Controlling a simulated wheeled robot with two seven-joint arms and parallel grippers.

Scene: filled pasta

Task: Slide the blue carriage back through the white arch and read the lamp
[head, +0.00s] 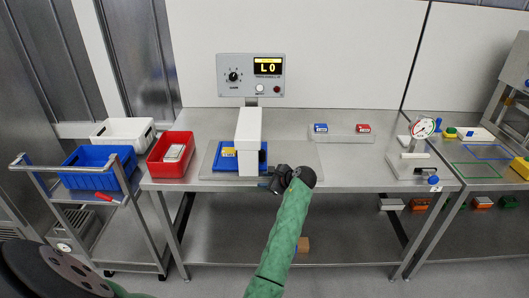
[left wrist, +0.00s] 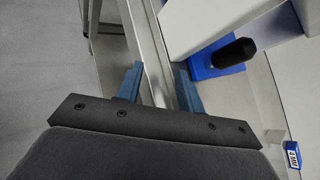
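The white arch (head: 249,128) stands on a grey plate on the table. The blue carriage (head: 225,163) sits under it and shows on both sides; a yellow and white piece lies on its left part. In the left wrist view the carriage (left wrist: 204,68) bears a black knob (left wrist: 234,53). My left gripper (head: 272,181) is at the table's front edge, just right of the arch. Its blue fingers (left wrist: 158,88) are apart, with the table edge seen between them and the knob outside them. My right gripper is out of view.
A red bin (head: 157,169) stands left of the plate. A tray (head: 343,138) with a blue and a red block lies to the right. A white stand with a dial (head: 409,158) is farther right. A cart with blue and white bins is at the left.

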